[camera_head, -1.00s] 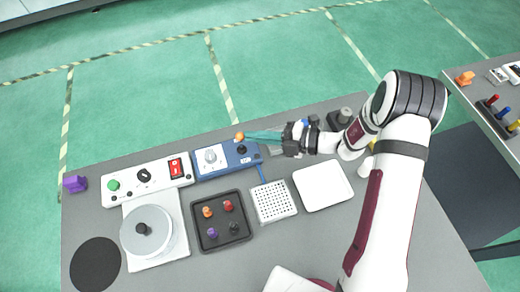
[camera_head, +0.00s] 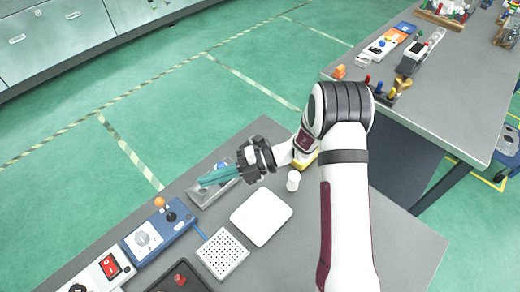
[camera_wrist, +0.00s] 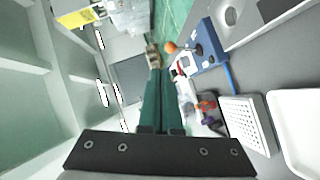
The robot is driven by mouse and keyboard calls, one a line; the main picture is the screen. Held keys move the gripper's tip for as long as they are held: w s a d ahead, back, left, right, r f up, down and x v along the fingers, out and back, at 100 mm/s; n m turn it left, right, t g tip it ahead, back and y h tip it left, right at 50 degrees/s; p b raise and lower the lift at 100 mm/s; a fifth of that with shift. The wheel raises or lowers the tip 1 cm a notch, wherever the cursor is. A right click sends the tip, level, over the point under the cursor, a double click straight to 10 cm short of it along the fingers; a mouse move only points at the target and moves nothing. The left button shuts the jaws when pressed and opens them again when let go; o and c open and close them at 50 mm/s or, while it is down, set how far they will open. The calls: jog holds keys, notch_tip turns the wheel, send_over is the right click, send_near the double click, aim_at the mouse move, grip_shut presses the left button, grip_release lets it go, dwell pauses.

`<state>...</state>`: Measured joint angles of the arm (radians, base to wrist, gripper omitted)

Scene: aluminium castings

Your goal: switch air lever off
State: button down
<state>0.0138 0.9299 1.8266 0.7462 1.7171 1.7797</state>
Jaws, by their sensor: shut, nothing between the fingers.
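The blue box (camera_head: 178,228) stands at the back left edge of the table, with a white dial panel and a black knob. An orange ball (camera_head: 160,202) shows at its back edge; it looks like a lever's knob, though the shaft below it is hard to see. In the wrist view the orange ball (camera_wrist: 170,47) and blue box (camera_wrist: 205,45) lie beyond the fingertips. My gripper (camera_head: 203,183) has teal fingers, shut and empty, held to the right of the ball and apart from it. The gripper also shows in the wrist view (camera_wrist: 157,74).
A grey metal holder (camera_head: 212,194) lies under the fingers. A perforated white plate (camera_head: 222,253), white tray (camera_head: 262,217) and white cylinder (camera_head: 293,182) stand nearby. A white panel with a red switch (camera_head: 109,265) is at lower left. A second table (camera_head: 440,90) stands at right.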

jog(key=w+r+v, duration=0.1)
jog(key=r+v, duration=0.1)
jog(key=v, duration=1.2)
jog(key=shift+a, duration=0.5)
jog(key=s+r+n+h, duration=0.4)
jog(key=s+n, duration=0.3)
jog(key=n, duration=0.1)
jog(key=s+r+n+h, duration=0.3)
jog(key=s+n, duration=0.4)
jog(key=n, duration=0.2)
jog(key=s+d+f+n+t+h, duration=0.1)
jog(key=s+d+n+h, duration=0.1)
jog(key=s+n, duration=0.3)
jog(key=s+d+f+n+t+h, duration=0.1)
jog(key=s+d+n+t+h, duration=0.1)
jog(key=s+n, duration=0.4)
jog(key=d+n+h, duration=0.1)
jog(key=n+h, duration=0.1)
jog(key=n, duration=0.2)
jog(key=shift+s, duration=0.3)
